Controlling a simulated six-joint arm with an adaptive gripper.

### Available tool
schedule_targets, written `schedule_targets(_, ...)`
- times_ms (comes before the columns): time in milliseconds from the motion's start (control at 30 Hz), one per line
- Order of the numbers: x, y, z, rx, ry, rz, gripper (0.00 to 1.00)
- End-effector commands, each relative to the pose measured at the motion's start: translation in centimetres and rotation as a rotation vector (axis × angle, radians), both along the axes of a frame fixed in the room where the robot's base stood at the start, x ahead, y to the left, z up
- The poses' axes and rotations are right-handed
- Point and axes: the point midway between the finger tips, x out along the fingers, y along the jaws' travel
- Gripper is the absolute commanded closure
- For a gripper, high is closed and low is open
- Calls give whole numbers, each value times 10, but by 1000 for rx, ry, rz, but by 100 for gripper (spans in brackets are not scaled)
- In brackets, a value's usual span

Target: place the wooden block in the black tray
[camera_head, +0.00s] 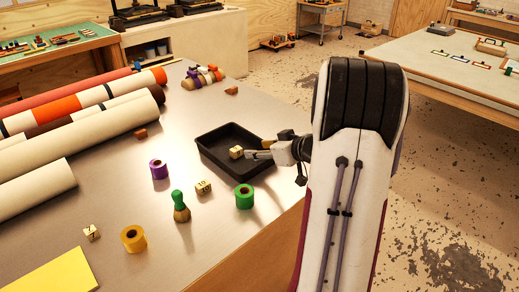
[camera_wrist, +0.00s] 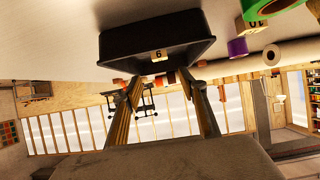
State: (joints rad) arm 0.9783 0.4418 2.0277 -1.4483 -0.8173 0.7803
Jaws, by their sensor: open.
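A small pale wooden block (camera_head: 236,152) sits inside the black tray (camera_head: 218,142) on the grey worktop, towards the tray's right side. My gripper (camera_head: 254,151) reaches in over the tray's right edge, with its fingertips close beside this block. In the wrist view, which is upside down, my gripper (camera_wrist: 160,84) has its two fingers spread apart with nothing between them. The block (camera_wrist: 158,55), marked 6, shows beyond the fingertips against the tray (camera_wrist: 135,38). A second numbered block (camera_head: 203,187) and a third (camera_head: 91,232) stand on the worktop outside the tray.
A green roll (camera_head: 244,197), a purple roll (camera_head: 159,169), a yellow roll (camera_head: 133,239) and a green-topped peg (camera_head: 181,207) stand around the tray's near and left sides. Long rolls (camera_head: 80,133) lie at the left.

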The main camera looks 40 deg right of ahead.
Motion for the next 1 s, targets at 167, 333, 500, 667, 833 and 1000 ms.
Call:
schedule_targets(167, 0, 0, 0, 0, 0, 0, 58)
schedule_targets(333, 0, 0, 0, 0, 0, 0, 58)
schedule_targets(500, 2, 1, 3, -10, 0, -5, 58)
schedule_targets(667, 9, 5, 17, -51, 0, -30, 58)
schedule_targets(833, 18, 14, 45, -128, 7, -84, 58)
schedule_targets(1000, 21, 31, 77, -202, 19, -154, 58)
